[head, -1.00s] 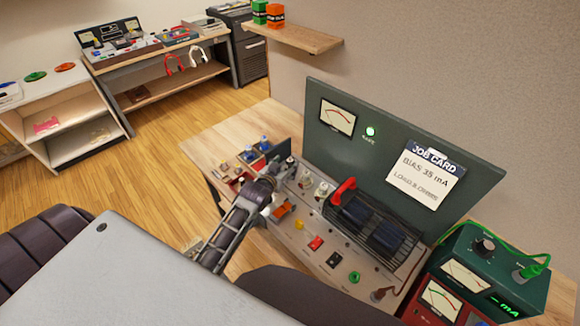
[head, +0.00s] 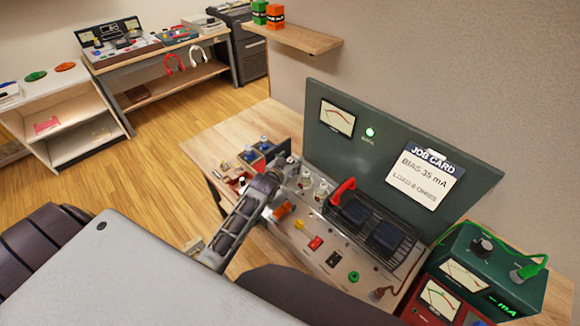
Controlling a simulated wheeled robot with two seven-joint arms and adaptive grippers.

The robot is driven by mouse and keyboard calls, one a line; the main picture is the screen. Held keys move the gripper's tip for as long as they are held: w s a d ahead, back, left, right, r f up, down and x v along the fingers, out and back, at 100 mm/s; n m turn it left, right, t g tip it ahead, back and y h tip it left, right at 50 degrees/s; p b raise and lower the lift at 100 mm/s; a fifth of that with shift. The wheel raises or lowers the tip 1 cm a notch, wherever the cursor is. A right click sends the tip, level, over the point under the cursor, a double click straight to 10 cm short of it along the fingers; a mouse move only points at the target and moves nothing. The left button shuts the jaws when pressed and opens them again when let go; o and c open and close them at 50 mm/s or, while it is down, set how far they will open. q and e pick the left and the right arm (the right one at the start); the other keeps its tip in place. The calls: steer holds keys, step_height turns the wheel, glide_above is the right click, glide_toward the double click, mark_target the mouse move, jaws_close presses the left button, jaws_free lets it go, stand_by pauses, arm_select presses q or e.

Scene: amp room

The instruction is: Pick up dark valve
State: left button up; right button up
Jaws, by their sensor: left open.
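My left gripper (head: 279,183) reaches over the left end of the amplifier chassis (head: 297,237), among the valves there. It is open, but its fingers are small and partly hidden by my own arm. Pale, glassy valves (head: 320,191) stand upright on the chassis just right of the gripper. Small parts with blue tops (head: 250,154) stand in a holder on the bench behind and left of the gripper. I cannot tell for sure which piece is the dark valve; it may be hidden by the gripper. My right gripper is not in view.
A black wire cage with a red handle (head: 342,190) covers dark blocks on the chassis. Behind stands a green panel (head: 390,135) with a job card (head: 425,178). Green and red meters (head: 495,268) stand at the right. Bare wooden bench (head: 225,135) lies behind left.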

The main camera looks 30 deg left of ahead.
mark_target(290, 160)
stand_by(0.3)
arm_select(q)
steer(key=c, duration=1.1)
steer(key=shift+r, duration=0.2)
steer(key=shift+c, duration=0.2)
steer(key=shift+r, duration=4.9)
